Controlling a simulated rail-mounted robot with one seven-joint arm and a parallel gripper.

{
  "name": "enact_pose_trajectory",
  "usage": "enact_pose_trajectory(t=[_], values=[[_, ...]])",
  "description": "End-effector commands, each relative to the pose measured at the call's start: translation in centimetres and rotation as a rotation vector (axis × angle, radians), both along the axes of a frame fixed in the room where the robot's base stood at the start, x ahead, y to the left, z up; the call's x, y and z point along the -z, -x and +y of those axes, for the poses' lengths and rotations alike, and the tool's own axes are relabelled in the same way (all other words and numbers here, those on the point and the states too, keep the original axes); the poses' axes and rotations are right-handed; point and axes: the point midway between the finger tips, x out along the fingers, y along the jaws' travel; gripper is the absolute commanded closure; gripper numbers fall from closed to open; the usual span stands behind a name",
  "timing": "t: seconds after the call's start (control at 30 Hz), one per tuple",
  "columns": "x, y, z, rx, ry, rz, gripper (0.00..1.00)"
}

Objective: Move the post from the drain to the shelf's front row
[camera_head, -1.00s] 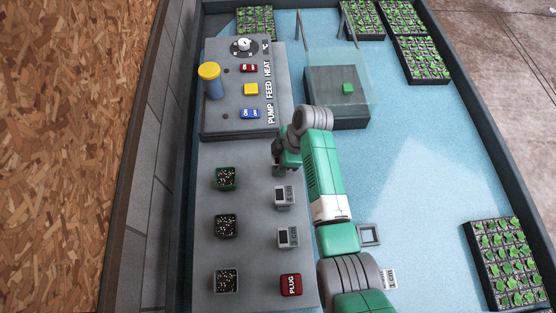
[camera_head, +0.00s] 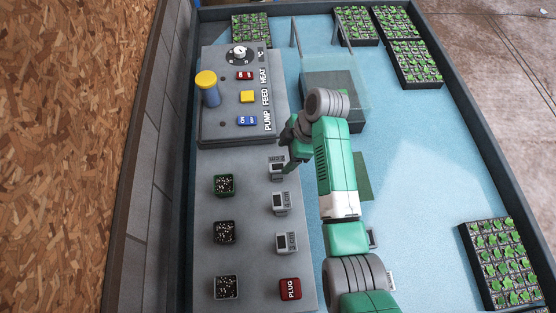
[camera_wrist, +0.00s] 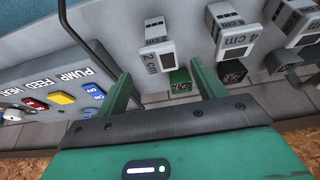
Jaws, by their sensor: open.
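My gripper (camera_head: 289,158) is open and empty above the right side of the grey shelf (camera_head: 250,258). In the wrist view its fingers (camera_wrist: 163,90) stand apart, and a white "2 cm" labelled piece (camera_wrist: 160,60) and a green-rimmed pot (camera_wrist: 180,80) show beyond the gap. On the shelf, a column of soil-filled pots (camera_head: 224,232) is at left. A column of white labelled pieces (camera_head: 281,203) is at right; the upper one is partly covered by my gripper. I cannot identify the post or the drain with certainty.
The control panel (camera_head: 225,122) with buttons, dial and a yellow-topped blue cylinder (camera_head: 207,88) stands above the shelf. A red plug (camera_head: 289,288) is at the shelf's lower right. A dark block (camera_head: 320,84) stands behind my arm. Seedling trays (camera_head: 500,265) edge the blue floor (camera_head: 430,150).

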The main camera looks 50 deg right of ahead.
Motion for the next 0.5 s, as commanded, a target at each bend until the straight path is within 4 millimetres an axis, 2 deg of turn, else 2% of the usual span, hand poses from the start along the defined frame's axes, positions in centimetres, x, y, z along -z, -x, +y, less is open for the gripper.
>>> enact_pose_trajectory(t=[0.03,0.2,0.5], values=[[-1.1,0.2,-0.4,0.001,0.002,-0.002,0.31],[-3.0,0.8,-1.0,0.001,0.000,-0.001,0.31],[-3.4,0.9,-1.1,0.001,0.000,0.000,0.31]])
